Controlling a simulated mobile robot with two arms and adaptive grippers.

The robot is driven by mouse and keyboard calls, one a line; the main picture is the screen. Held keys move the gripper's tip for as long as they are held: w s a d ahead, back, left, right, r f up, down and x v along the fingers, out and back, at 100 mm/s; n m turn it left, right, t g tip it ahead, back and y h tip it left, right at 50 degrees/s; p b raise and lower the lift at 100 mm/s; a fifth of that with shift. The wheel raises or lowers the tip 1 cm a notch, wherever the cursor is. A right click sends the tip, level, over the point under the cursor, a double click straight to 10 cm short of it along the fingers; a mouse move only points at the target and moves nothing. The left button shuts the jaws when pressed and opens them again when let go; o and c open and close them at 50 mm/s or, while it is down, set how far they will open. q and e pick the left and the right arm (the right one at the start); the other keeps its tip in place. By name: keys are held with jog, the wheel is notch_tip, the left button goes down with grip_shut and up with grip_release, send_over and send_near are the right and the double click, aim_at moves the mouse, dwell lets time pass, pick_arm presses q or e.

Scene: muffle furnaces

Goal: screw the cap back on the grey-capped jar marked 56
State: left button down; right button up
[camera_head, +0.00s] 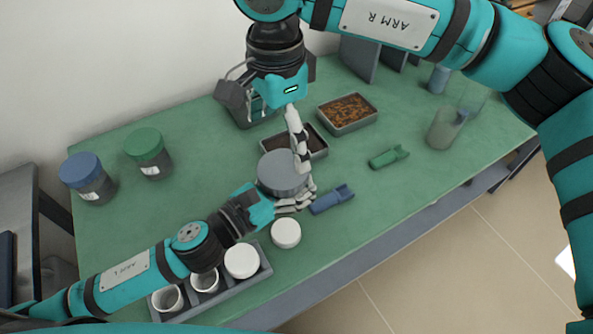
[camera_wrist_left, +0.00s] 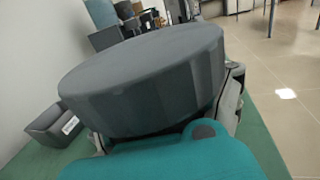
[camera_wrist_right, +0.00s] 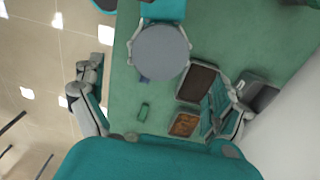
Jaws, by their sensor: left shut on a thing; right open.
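The grey cap (camera_head: 281,170) sits level at the middle of the green table, and its ridged side fills the left wrist view (camera_wrist_left: 145,85). The jar under it is almost wholly hidden, and I cannot see its mark. My left gripper (camera_head: 288,197) is shut around the grey-capped jar, its fingers on both sides just below the cap. My right gripper (camera_wrist_right: 165,95) is open and empty above the table, its fingers spread wide. In the right wrist view the round cap top (camera_wrist_right: 160,51) lies ahead, between the lines of the fingers.
A tray of dark material (camera_head: 312,145) and a tray of brown bits (camera_head: 347,112) stand behind the cap. Blue (camera_head: 332,199) and green (camera_head: 388,157) scoops lie right. Blue-capped (camera_head: 82,172) and green-capped (camera_head: 147,148) jars stand left. A crucible rack (camera_head: 262,262) and white lid (camera_head: 286,233) are in front.

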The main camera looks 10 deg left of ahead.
aim_at(283, 168)
jog(key=shift+f, duration=4)
jog(key=c, duration=1.2)
jog(key=shift+o, duration=0.2)
jog(key=m, duration=0.5)
jog(key=o, duration=1.2)
jog(key=shift+c, duration=0.2)
